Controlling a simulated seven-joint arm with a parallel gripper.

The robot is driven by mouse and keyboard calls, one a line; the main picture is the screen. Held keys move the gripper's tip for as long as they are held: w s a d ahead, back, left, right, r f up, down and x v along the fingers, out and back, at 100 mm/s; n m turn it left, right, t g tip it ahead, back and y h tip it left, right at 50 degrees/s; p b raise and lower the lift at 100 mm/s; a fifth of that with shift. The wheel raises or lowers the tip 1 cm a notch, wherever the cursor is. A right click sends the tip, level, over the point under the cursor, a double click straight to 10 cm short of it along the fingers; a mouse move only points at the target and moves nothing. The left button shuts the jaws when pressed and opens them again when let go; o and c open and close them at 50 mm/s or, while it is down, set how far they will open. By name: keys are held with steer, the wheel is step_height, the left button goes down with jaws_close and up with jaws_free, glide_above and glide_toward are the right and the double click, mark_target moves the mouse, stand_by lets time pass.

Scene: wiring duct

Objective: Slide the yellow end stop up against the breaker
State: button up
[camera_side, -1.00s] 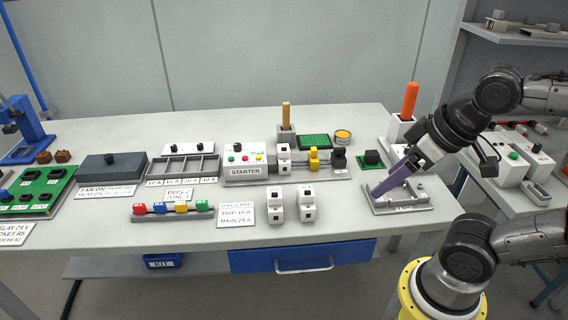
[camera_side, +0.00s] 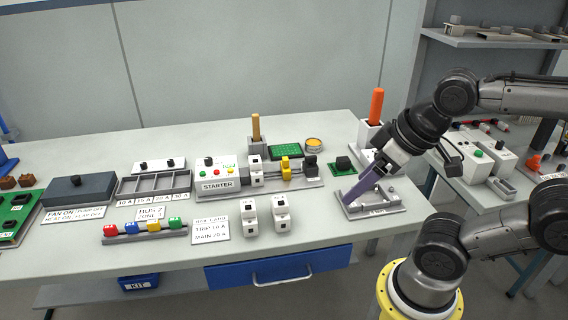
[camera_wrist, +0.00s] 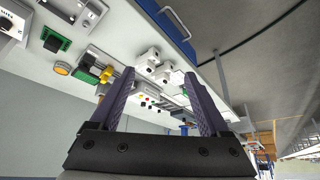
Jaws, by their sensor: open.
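The yellow end stop (camera_side: 286,164) stands on the rail of the starter unit in the side view, between the white breaker (camera_side: 256,170) on its left and a black block (camera_side: 310,164) on its right. A gap shows between end stop and breaker. My gripper (camera_side: 350,198) is to the right of the rail, its purple fingers slanting down over a grey tray. In the wrist view my gripper (camera_wrist: 159,73) is open with nothing between its fingers. The yellow end stop (camera_wrist: 106,75) shows there beside the left finger, which hides part of the rail.
The grey tray (camera_side: 392,206) lies below my fingers. A green board with a black button (camera_side: 342,164) lies between it and the rail. Two white breakers (camera_side: 265,216) stand in front of the rail. An orange handle (camera_side: 376,105) rises behind my gripper. Bare table lies right of those breakers.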

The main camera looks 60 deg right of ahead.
steer(key=shift+s+f, duration=0.1)
steer(key=c, duration=0.4)
steer(key=r, duration=0.1)
steer(key=w+r+m, duration=0.1)
steer(key=r, duration=0.1)
steer(key=shift+w+r, duration=0.1)
steer(key=shift+r, duration=0.15)
steer(key=shift+c, duration=0.2)
steer(key=w+d+r+m+g, duration=0.1)
steer(key=w+d+r+m, duration=0.2)
steer(key=w, duration=0.4)
steer(key=w+d+r+m+g, duration=0.1)
steer(key=w+d+r, duration=0.1)
steer(key=w+r, duration=0.45)
steer(key=m+g, duration=0.4)
glide_above(286, 158)
step_height(286, 158, down, 16)
step_height(286, 158, down, 13)
steer(key=shift+w+f, duration=0.1)
